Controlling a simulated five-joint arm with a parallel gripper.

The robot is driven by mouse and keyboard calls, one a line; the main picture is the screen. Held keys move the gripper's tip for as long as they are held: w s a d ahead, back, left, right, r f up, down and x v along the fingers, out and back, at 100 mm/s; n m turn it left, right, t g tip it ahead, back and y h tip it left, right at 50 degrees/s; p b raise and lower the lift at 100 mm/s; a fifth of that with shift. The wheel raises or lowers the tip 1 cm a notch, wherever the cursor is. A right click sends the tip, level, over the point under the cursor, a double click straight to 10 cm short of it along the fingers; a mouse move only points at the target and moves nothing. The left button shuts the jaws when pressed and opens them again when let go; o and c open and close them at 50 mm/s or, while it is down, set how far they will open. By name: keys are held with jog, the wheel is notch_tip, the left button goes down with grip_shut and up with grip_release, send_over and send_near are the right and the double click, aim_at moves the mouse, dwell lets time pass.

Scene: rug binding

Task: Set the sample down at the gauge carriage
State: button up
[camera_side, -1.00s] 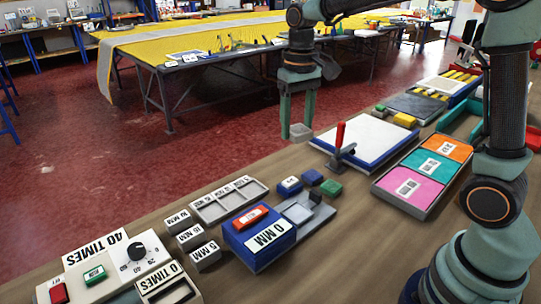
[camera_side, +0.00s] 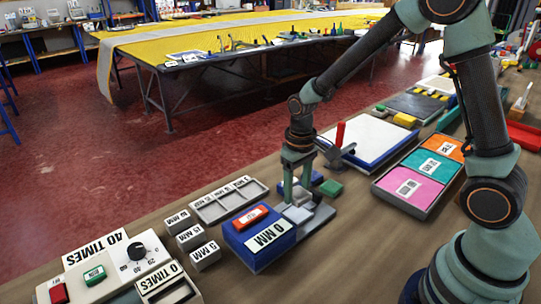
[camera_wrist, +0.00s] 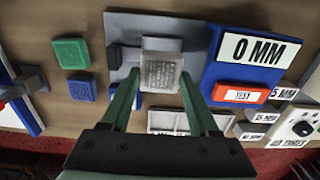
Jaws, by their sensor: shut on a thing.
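My gripper (camera_side: 297,192) points down over the gauge carriage (camera_side: 323,214), a grey plate beside the blue gauge box (camera_side: 268,258) marked 0 MM. Its fingers are shut on the sample, a small light grey block that shows between the fingertips in the wrist view (camera_wrist: 161,68). In that view the sample lies over the grey carriage plate (camera_wrist: 118,24), left of the gauge box (camera_wrist: 243,78). The sample is low over the carriage; I cannot tell whether its underside touches. In the side view the fingers partly hide the sample and carriage.
A green block (camera_side: 331,188) and a small blue block stand just behind the carriage. A red TEST button (camera_side: 251,217) tops the gauge box. Grey MM blocks (camera_side: 190,237) and a grey tray (camera_side: 212,215) lie to the left. A red-handled tool (camera_side: 340,135) stands behind.

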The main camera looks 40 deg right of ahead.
jog(key=shift+f, duration=2.25)
jog(key=shift+f, duration=0.25)
jog(key=shift+f, duration=0.4)
jog(key=o, duration=1.3)
jog(key=shift+s, duration=0.1)
jog(key=shift+o, duration=0.2)
notch_tip(320, 180, up, 13)
jog(key=shift+r, duration=0.2)
notch_tip(320, 180, up, 6)
jog(key=t, duration=0.2)
send_over(296, 213)
jog(key=s, duration=0.3)
jog(key=s+d+r+t, duration=0.1)
jog(key=s+r+t, duration=0.2)
jog(key=s, duration=0.3)
jog(key=shift+s+d+r+t, duration=0.3)
jog(key=shift+s+r, duration=0.1)
jog(key=shift+r, duration=0.35)
